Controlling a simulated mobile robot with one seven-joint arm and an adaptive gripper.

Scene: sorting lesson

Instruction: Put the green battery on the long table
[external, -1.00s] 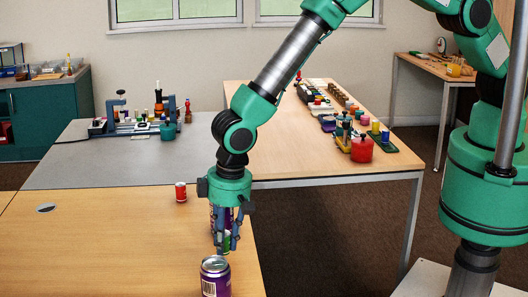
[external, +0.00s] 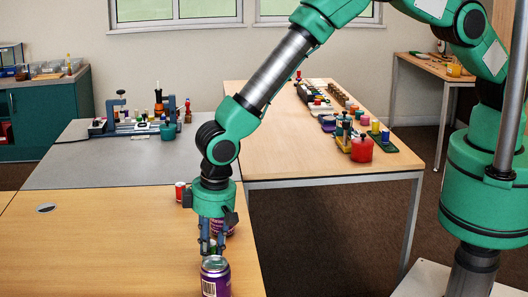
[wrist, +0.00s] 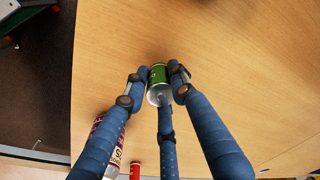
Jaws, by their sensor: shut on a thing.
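The green battery (wrist: 158,75) is a small green cylinder with a silver end, held between the fingers of my gripper (wrist: 158,88) in the wrist view. In the external view my gripper (external: 212,249) points down over the near wooden table, shut on the battery. There only a bit of green (external: 212,243) shows between the fingers. I cannot tell whether the battery touches the tabletop. A long wooden table (external: 275,165) with many objects along its right side stretches away behind, towards the window.
A purple can (external: 216,280) stands just in front of my gripper. Another purple can (external: 228,226) is partly hidden behind it, and a red can (external: 180,191) stands farther back. The near table (external: 100,250) is clear on the left. A grey table (external: 80,165) holds a rack of tools.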

